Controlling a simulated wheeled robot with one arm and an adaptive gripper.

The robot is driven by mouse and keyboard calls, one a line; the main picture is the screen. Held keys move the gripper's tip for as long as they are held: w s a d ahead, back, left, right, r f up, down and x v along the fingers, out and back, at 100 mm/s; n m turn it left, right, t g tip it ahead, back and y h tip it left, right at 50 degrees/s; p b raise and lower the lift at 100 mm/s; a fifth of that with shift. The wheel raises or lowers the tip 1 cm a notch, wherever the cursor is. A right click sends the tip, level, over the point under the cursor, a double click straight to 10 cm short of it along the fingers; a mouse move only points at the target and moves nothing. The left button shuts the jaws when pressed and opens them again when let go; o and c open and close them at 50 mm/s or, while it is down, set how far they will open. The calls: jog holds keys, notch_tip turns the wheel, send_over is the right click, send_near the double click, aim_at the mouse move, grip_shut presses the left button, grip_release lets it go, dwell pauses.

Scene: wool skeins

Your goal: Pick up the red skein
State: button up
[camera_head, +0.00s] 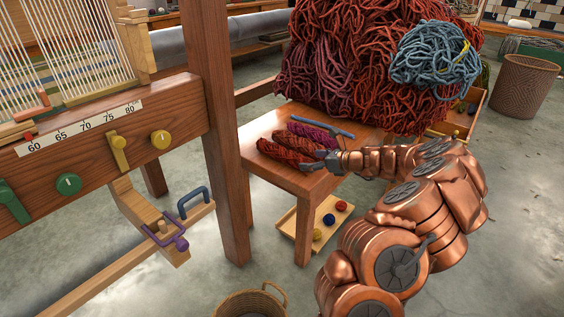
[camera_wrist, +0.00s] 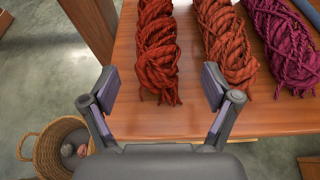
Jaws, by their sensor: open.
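Three twisted skeins lie side by side on a small wooden table (camera_head: 262,124). The red skein (camera_head: 281,153) is the nearest in the head view and the leftmost in the wrist view (camera_wrist: 157,48). A rust-orange skein (camera_wrist: 226,45) lies beside it, and a purple skein (camera_wrist: 285,42) is beyond that. My gripper (camera_wrist: 161,87) is open and empty. In the wrist view its fingertips are spread on either side of the red skein's near end, apart from it. In the head view my gripper (camera_head: 319,163) is at the skeins' right end; its fingers are small and partly hidden.
A large pile of red yarn (camera_head: 335,60) with a blue-grey bundle (camera_head: 435,55) stands behind the skeins. A blue-grey bar (camera_head: 320,128) lies behind the purple skein. A loom post (camera_head: 215,130) rises left of the table. A wicker basket (camera_wrist: 62,150) stands on the floor.

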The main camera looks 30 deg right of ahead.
aim_at(294, 159)
jog(key=shift+w+f, duration=0.25)
jog(key=shift+f, duration=0.05)
jog(key=shift+b+x, duration=0.45)
jog(key=shift+x, duration=0.55)
jog(key=b+x, duration=0.1)
jog(key=x, duration=0.1)
jog(key=b+x, duration=0.1)
jog(key=x, duration=0.1)
jog(key=shift+w+a+b, duration=0.2)
jog(key=shift+a+b, duration=0.2)
jog(key=shift+w+r, duration=0.1)
jog(key=shift+w, duration=0.2)
jog(key=shift+c, duration=0.4)
jog(key=c, duration=1.2)
